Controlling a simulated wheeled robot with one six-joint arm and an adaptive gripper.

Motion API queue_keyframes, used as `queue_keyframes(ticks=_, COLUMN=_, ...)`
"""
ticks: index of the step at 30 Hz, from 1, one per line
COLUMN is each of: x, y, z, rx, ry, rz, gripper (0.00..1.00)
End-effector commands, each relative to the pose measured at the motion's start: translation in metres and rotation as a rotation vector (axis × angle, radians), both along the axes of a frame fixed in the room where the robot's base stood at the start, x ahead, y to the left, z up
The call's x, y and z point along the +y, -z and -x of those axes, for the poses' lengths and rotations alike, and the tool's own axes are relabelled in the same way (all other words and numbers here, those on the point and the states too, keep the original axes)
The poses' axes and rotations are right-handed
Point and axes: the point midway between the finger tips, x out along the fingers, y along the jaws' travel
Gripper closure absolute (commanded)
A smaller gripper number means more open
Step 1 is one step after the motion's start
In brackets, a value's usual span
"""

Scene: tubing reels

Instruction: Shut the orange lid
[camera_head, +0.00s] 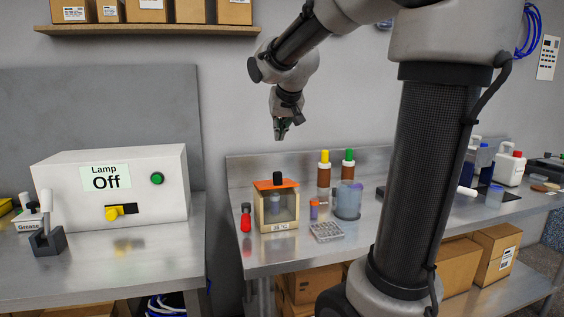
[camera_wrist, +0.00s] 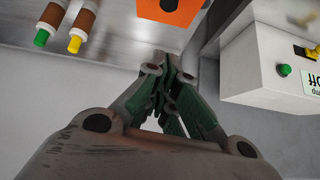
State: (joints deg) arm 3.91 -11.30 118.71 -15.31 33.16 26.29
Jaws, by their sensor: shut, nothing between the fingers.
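The orange lid (camera_head: 264,185) with a black knob is at the top of a small clear-sided box (camera_head: 262,212) on the metal bench in the head view. It looks roughly level there, but I cannot tell whether it is fully down. In the wrist view the orange lid (camera_wrist: 178,15) shows in part at the top edge, with its dark knob. My gripper (camera_head: 281,136) hangs above the lid, well clear of it, fingers pointing down. In the wrist view my gripper (camera_wrist: 170,60) has its fingers together with nothing between them.
Brown bottles with yellow (camera_head: 324,157) and green (camera_head: 348,156) caps stand behind the box. A white lamp box (camera_head: 70,195) stands on the left bench.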

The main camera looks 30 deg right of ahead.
Motion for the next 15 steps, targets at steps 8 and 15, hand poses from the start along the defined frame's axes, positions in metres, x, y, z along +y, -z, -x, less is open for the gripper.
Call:
queue_keyframes(ticks=8, x=0.006, y=-0.014, z=0.013, rx=0.134, ry=-0.061, rz=0.001, gripper=1.0)
queue_keyframes(ticks=15, x=-0.001, y=0.019, z=-0.008, rx=0.135, ry=-0.062, rz=0.003, gripper=1.0)
